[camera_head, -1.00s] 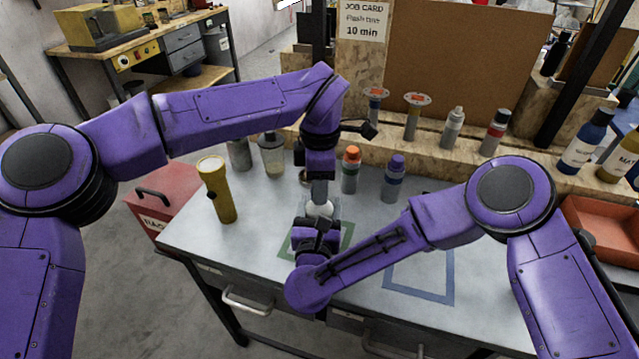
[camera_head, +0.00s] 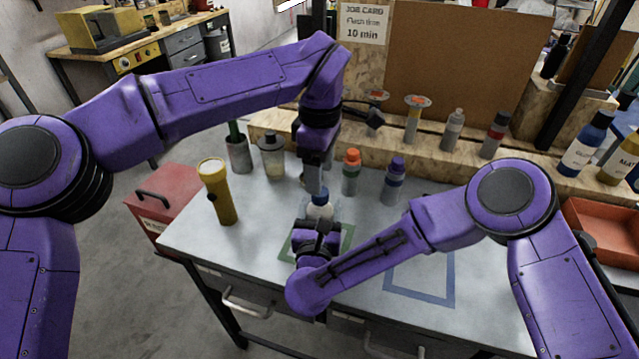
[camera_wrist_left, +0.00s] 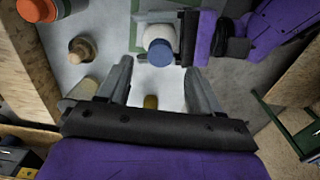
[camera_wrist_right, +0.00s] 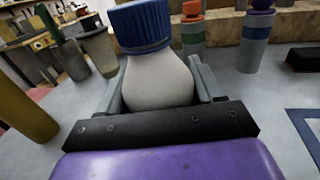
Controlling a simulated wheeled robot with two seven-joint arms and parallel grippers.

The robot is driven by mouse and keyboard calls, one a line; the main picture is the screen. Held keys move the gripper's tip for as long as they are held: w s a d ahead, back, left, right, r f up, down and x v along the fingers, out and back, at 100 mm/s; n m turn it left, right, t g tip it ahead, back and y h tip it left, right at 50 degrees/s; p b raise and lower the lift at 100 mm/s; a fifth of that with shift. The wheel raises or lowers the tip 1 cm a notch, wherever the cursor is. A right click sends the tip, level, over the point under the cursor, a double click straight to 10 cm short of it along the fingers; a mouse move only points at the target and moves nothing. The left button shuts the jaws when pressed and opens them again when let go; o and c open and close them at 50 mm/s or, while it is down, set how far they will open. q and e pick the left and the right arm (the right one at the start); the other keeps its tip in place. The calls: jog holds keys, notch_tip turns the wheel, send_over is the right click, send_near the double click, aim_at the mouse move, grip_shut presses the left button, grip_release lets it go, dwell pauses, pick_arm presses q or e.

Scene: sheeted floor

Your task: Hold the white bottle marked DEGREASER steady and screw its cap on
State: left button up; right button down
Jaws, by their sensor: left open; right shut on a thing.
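The white bottle (camera_head: 317,211) stands on the bench; its label does not show. It also shows in the right wrist view (camera_wrist_right: 160,82). A ribbed blue cap (camera_wrist_right: 139,25) sits on its neck; whether it is fully tight I cannot tell. The cap shows from above in the left wrist view (camera_wrist_left: 160,53). My right gripper (camera_wrist_right: 158,85) is shut around the bottle's body, one finger on each side. My left gripper (camera_head: 314,187) is open above the cap, pointing down. Its fingers (camera_wrist_left: 155,72) are apart and empty, clear of the cap.
A yellow flashlight (camera_head: 219,195) stands left. A grey cup (camera_head: 239,155) and a lidded jar (camera_head: 272,160) are behind. Orange-capped (camera_head: 350,175) and purple-capped (camera_head: 393,185) bottles stand close behind the white bottle. A blue outlined square (camera_head: 420,298) at right is empty.

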pick_arm(q)
notch_tip(320, 180, up, 7)
jog(key=shift+r, duration=0.2)
pick_arm(e)
jog(key=shift+c, duration=0.4)
grip_release()
pick_arm(q)
notch_tip(320, 180, down, 3)
jog(key=b, duration=0.3)
jog(key=shift+f, duration=0.1)
pick_arm(e)
jog(key=s, duration=0.6)
jog(key=s+a, duration=0.1)
jog(key=s, duration=0.2)
jog(key=shift+s+a, duration=0.1)
jog(key=shift+s, duration=0.65)
